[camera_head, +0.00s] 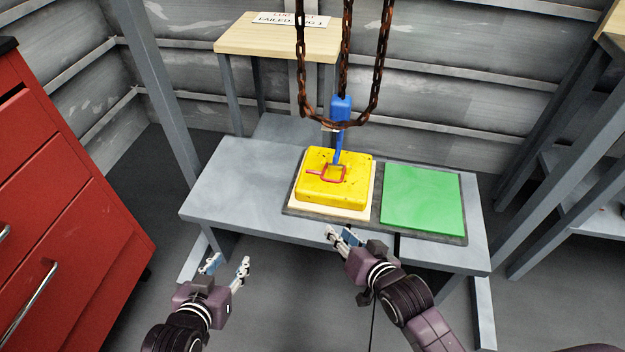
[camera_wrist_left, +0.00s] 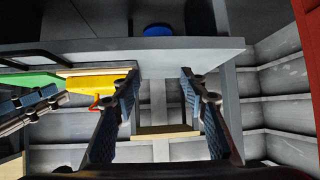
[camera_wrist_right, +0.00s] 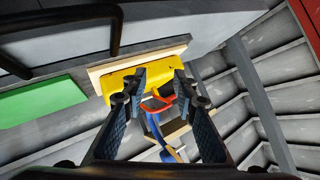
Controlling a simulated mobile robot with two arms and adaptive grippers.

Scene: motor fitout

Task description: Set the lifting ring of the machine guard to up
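The yellow machine guard (camera_head: 353,190) sits on a pale board on the left part of the grey table's dark mat. It also shows in the right wrist view (camera_wrist_right: 115,80). Its red lifting ring (camera_head: 324,176) is on top, with a short red tab pointing left; I cannot tell its exact tilt. A blue hook (camera_head: 341,110) hangs above, its lower end close to the ring; contact is unclear. My right gripper (camera_head: 340,238) is open and empty at the table's front edge, short of the guard. My left gripper (camera_head: 228,264) is open and empty, lower left, before the table.
Rusty chains (camera_head: 301,75) hang around the blue hook over the table. A green pad (camera_head: 423,198) lies right of the guard. The grey table (camera_head: 235,185) is bare on the left. A red cabinet (camera_head: 60,190) stands left, and a small wooden-topped stand (camera_head: 270,40) behind.

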